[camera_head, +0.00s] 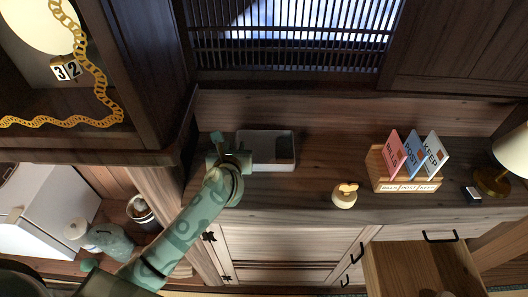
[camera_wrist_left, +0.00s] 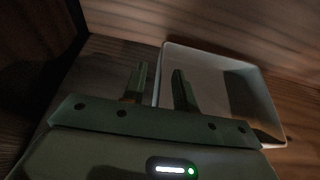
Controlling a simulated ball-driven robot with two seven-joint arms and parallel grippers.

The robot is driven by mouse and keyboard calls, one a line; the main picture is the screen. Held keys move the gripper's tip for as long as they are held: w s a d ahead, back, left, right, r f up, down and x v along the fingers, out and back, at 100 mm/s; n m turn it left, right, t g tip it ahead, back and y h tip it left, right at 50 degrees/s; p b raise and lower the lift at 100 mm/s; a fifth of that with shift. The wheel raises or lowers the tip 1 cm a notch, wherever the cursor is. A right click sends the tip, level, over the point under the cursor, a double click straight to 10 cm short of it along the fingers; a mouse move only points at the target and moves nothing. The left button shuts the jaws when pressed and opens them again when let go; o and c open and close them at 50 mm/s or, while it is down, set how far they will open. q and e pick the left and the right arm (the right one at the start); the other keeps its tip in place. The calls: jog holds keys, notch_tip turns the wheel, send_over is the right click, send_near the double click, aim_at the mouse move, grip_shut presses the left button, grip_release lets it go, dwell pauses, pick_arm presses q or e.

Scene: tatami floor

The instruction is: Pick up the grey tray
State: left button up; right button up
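The grey tray (camera_head: 281,166) is a shallow, open rectangular box. It sits on the wooden cabinet top, against the back panel and left of the middle. My left gripper (camera_head: 238,158) is at the tray's left end. In the left wrist view, my left gripper (camera_wrist_left: 160,69) is open, with its two fingers apart. The left wall of the tray (camera_wrist_left: 266,95) runs between the fingers, one finger outside and one over the inside. I cannot tell whether either finger touches the wall. The tray looks empty, though part of its inside is dark. My right gripper is not in view.
A small wooden stand (camera_head: 344,197) and a letter rack (camera_head: 405,185) with coloured cards stand to the right. A small dark box (camera_head: 472,194) and a lamp (camera_head: 492,181) are farther right. A tall dark cabinet side (camera_head: 140,80) rises close on the left. An open drawer (camera_head: 425,270) juts out below.

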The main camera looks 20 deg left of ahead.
pick_arm(q)
grip_shut()
jog(key=shift+r, duration=0.15)
